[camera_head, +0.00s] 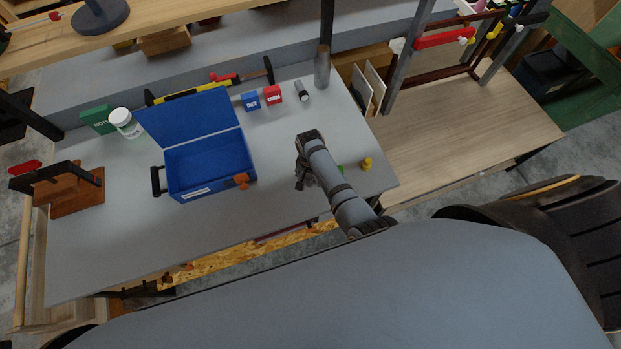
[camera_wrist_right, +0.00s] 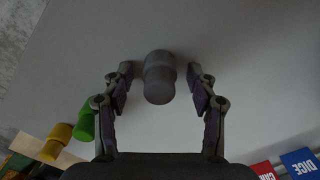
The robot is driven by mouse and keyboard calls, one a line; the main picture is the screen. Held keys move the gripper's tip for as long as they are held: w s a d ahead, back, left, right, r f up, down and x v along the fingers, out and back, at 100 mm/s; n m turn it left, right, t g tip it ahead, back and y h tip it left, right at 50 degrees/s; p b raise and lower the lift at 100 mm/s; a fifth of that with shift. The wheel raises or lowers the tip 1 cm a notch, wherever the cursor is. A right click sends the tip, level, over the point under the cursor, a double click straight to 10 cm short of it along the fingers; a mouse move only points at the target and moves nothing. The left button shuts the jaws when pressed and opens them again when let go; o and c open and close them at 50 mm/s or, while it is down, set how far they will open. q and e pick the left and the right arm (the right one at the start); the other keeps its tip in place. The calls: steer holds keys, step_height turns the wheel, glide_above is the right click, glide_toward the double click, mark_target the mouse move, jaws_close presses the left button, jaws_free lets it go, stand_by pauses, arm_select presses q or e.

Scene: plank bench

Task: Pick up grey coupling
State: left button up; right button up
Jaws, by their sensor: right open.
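The grey coupling (camera_wrist_right: 159,77) is a short stepped cylinder on the grey bench top in the right wrist view. My right gripper (camera_wrist_right: 160,85) has its two fingers spread, one on either side of the coupling, with gaps showing. In the head view my right gripper (camera_head: 304,178) is low over the right part of the bench, and it and the arm hide the coupling there. My left gripper is not in view.
An open blue toolbox (camera_head: 211,165) with raised lid stands left of my right gripper. A green piece (camera_wrist_right: 83,124) and a yellow piece (camera_head: 367,163) are close by. Blue (camera_head: 250,101) and red (camera_head: 272,95) boxes stand behind. The front left bench top (camera_head: 120,235) is clear.

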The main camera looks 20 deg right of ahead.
steer(key=shift+s+r, duration=0.15)
steer(key=shift+r, duration=0.05)
steer(key=shift+s+a+r, duration=0.15)
steer(key=shift+s, duration=0.05)
steer(key=shift+c, duration=0.9)
steer(key=shift+s+a, duration=0.1)
steer(key=shift+c, duration=2.4)
steer(key=c, duration=0.4)
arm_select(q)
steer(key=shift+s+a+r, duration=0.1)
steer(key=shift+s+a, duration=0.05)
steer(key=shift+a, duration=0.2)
arm_select(e)
steer(key=shift+o, duration=0.2)
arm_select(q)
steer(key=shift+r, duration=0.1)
